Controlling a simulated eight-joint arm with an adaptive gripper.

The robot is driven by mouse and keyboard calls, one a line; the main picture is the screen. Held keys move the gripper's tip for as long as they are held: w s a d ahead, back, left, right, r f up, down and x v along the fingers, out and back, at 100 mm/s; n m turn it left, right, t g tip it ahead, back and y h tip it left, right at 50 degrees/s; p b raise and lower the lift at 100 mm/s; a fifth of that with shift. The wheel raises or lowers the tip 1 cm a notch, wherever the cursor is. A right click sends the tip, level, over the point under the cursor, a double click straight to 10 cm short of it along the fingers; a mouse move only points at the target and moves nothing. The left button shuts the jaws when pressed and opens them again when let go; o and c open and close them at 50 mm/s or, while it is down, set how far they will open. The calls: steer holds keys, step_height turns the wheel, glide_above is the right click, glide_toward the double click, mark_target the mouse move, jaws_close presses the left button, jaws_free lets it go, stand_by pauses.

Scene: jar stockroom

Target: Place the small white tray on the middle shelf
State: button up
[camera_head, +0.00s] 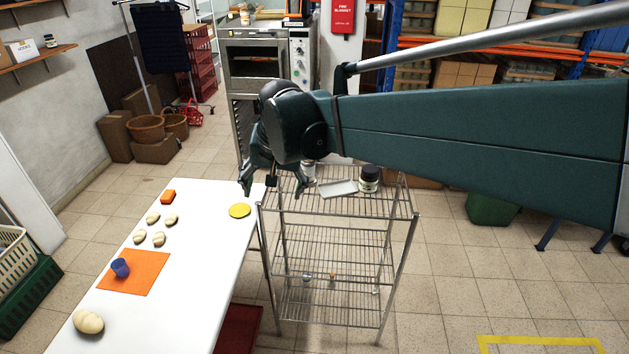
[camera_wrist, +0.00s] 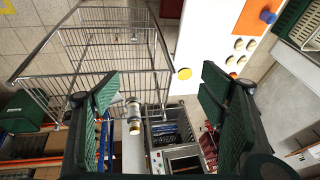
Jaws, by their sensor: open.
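The small white tray (camera_head: 338,188) lies on the top shelf of a wire rack (camera_head: 385,205), between a dark jar (camera_head: 369,180) on its right and a pale jar (camera_head: 308,171) on its left. The middle shelf (camera_head: 335,246) is a wire grid below it and looks bare. My gripper (camera_head: 272,190) is open and empty, over the rack's left end, left of the tray and apart from it. In the wrist view its fingers (camera_wrist: 158,95) are spread, with the pale jar (camera_wrist: 133,117) beyond them.
A white table (camera_head: 190,260) stands left of the rack, with a yellow disc (camera_head: 240,211), pale lumps, an orange mat (camera_head: 133,272) and a blue cup (camera_head: 120,268). Small items sit on the bottom shelf. An oven (camera_head: 265,65) stands behind.

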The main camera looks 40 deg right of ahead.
steer(key=w+d+f+m+g, duration=0.1)
steer(key=w+d+f+m, duration=0.1)
steer(key=w+d+m, duration=0.5)
steer(key=m+g+y, duration=0.1)
steer(key=m+g, duration=0.2)
steer(key=m, duration=0.4)
glide_above(339, 189)
step_height(339, 189, down, 14)
steer(key=shift+w+f, duration=0.1)
steer(key=shift+w, duration=0.1)
steer(key=shift+a+f, duration=0.1)
steer(key=shift+f, duration=1.2)
steer(key=shift+f, duration=0.15)
steer(key=shift+s+f, duration=0.2)
steer(key=shift+f, duration=2.3)
